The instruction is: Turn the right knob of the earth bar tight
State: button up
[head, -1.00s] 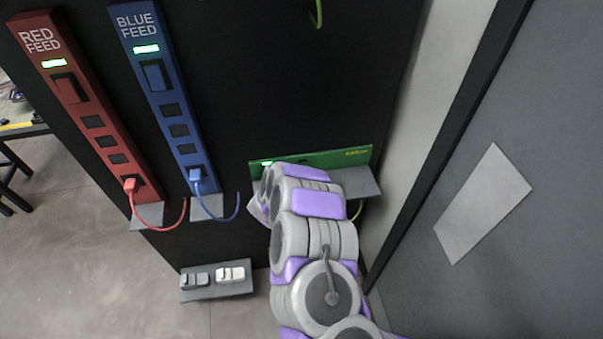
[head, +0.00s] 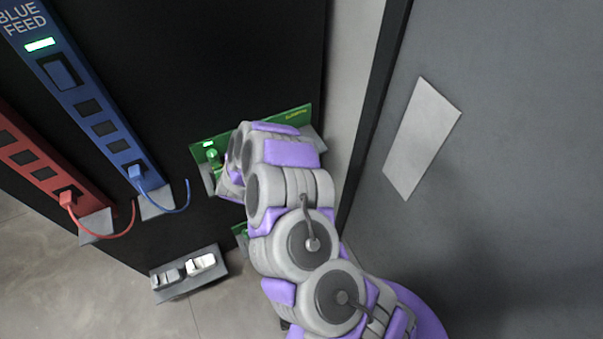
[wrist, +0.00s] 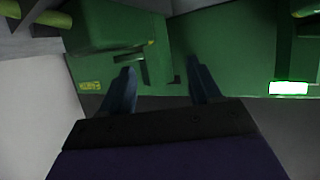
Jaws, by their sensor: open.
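The green earth bar (head: 292,116) is on the black panel in the head view, with a lit indicator and a small green knob (head: 212,157) near its left end. My arm covers its middle and the right knob there. In the wrist view the earth bar (wrist: 240,50) fills the top, with a yellow label at left and a lit indicator at right. My gripper (wrist: 163,80) is open, its two dark fingers apart and pointing at the green parts. A blocky green part (wrist: 105,30) is just beyond the left finger; I cannot tell whether it is the right knob or whether they touch.
The blue feed strip (head: 88,90) and red feed strip (head: 38,160) stand left, with plugged cables. A grey shelf (head: 180,290) holds small devices below. A grey wall with a pale plate (head: 422,138) is at right. Yellow-green cables (wrist: 50,17) show in the wrist view.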

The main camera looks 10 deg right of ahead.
jog(key=shift+d+f+n+y+b, duration=0.1)
jog(key=shift+d+n+y+b, duration=0.2)
jog(key=shift+n+y+b, duration=0.55)
jog(key=shift+d+f+n+y+b, duration=0.1)
jog(key=shift+d+n+y+b, duration=0.15)
jog(key=shift+n+y+b, duration=0.6)
jog(key=n+y+b, duration=0.2)
jog(key=y+b, duration=0.1)
jog(key=shift+w+d+g, duration=0.1)
jog(key=shift+d+g, duration=0.1)
jog(key=shift+g, duration=0.1)
jog(key=n+y+b, duration=0.1)
jog(key=b, duration=0.2)
jog(key=shift+d+n+g+y+b, duration=0.1)
jog(key=shift+n+g+y+b, duration=0.2)
jog(key=shift+y+b, duration=0.1)
jog(key=shift+w+b, duration=0.1)
jog(key=shift+b, duration=0.25)
